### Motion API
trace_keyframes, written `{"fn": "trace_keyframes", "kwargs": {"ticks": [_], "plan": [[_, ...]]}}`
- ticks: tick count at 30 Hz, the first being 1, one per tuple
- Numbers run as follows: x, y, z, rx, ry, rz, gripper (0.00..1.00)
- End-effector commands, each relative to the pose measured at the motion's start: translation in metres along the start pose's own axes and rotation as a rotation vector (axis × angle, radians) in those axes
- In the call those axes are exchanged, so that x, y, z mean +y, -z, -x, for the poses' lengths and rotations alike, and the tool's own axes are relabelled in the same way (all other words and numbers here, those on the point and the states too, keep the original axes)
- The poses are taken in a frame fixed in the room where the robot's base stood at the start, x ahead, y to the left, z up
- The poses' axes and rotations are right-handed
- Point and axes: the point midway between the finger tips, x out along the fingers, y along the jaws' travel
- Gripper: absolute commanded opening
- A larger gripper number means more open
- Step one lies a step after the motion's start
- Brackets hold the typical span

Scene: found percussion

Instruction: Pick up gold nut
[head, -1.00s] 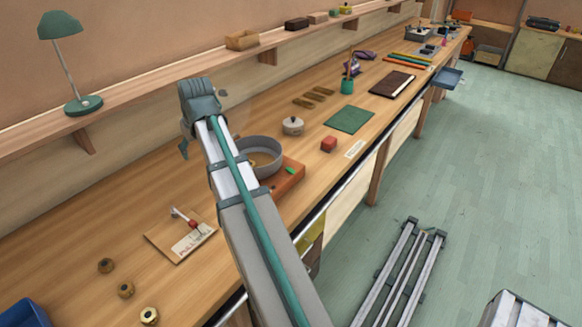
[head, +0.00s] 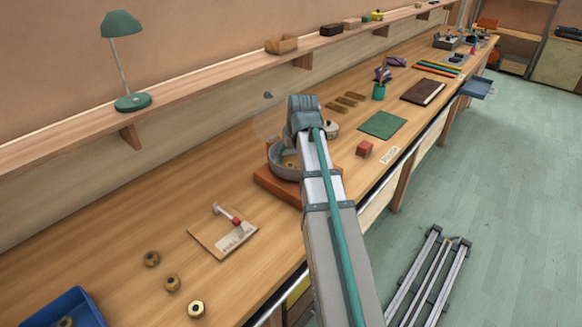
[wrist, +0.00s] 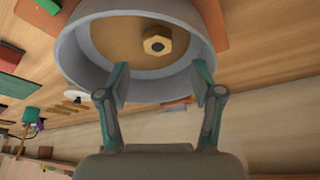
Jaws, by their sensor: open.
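A gold hexagonal nut with a dark hole (wrist: 157,44) lies on the tan floor of a round grey pan (wrist: 75,65) in the wrist view. In the head view the pan (head: 281,170) stands on an orange-brown board, partly behind my arm, with a nut (head: 290,162) inside. My gripper (wrist: 162,82) is open and empty. Its fingertips overlap the pan's near rim in the wrist view, on either side of the nut in the picture and apart from it.
Several other nuts (head: 172,283) lie on the bench at front left, by a blue bin (head: 62,308). A card with a small hammer-like tool (head: 225,232) lies left of the pan. A lidded pot (head: 332,129) and red block (head: 364,149) are beyond it.

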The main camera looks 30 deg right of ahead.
Motion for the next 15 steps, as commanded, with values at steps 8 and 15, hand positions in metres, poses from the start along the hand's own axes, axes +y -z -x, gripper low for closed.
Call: {"fn": "trace_keyframes", "kwargs": {"ticks": [8,15], "plan": [[0.001,0.000,-0.013,-0.002,0.000,0.000,0.66],[0.002,0.001,-0.041,-0.002,0.001,0.000,0.66]]}}
